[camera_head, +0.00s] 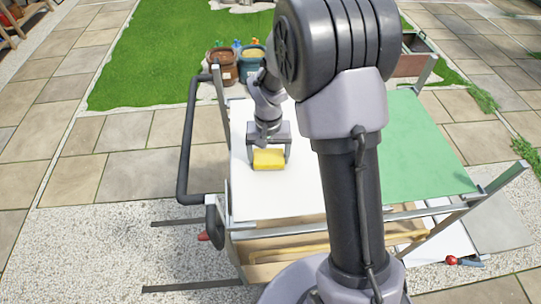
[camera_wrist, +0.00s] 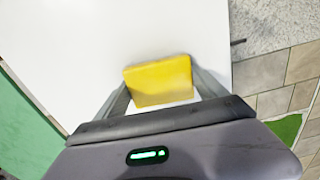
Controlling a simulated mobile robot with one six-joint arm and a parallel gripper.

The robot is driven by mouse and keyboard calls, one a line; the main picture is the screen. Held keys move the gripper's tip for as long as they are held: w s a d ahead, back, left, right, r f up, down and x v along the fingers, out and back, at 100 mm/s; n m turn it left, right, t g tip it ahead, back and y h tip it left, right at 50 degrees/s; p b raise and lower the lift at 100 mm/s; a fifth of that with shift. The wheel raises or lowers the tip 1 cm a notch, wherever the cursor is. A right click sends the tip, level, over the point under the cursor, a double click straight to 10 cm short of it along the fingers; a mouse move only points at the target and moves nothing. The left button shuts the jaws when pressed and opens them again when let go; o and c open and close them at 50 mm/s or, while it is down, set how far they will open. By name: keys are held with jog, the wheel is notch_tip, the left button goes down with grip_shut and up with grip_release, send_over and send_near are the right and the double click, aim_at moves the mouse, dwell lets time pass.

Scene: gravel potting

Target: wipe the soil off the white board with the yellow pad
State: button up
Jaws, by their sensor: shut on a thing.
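The yellow pad (camera_head: 269,159) is between the two fingers of my gripper (camera_head: 269,160), which is shut on it, over the left part of the white board (camera_head: 275,200). In the wrist view the pad (camera_wrist: 160,80) sits between the fingers of my gripper (camera_wrist: 162,92) with the white board (camera_wrist: 80,40) around it. I cannot tell whether the pad touches the board. No soil shows on the visible parts of the board; my arm hides part of it in the head view.
A green surface (camera_head: 415,145) lies right of the board. A dark tube handle (camera_head: 187,140) runs along the cart's left side. Brown (camera_head: 222,67) and teal (camera_head: 251,70) buckets stand beyond the far edge. Below is a wooden shelf (camera_head: 270,270). Paving surrounds the cart.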

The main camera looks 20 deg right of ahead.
jog(key=shift+a, duration=0.4)
notch_tip(320, 180, up, 4)
jog(key=p, duration=0.2)
jog(key=shift+d+r+p, duration=0.1)
jog(key=shift+r+p, duration=0.1)
jog(key=shift+p, duration=0.2)
jog(key=shift+w+r+p, duration=0.1)
jog(key=shift+r+p, duration=0.5)
jog(key=shift+r, duration=0.15)
jog(key=shift+r+p, duration=0.95)
jog(key=shift+r, duration=0.3)
jog(key=shift+f, duration=0.1)
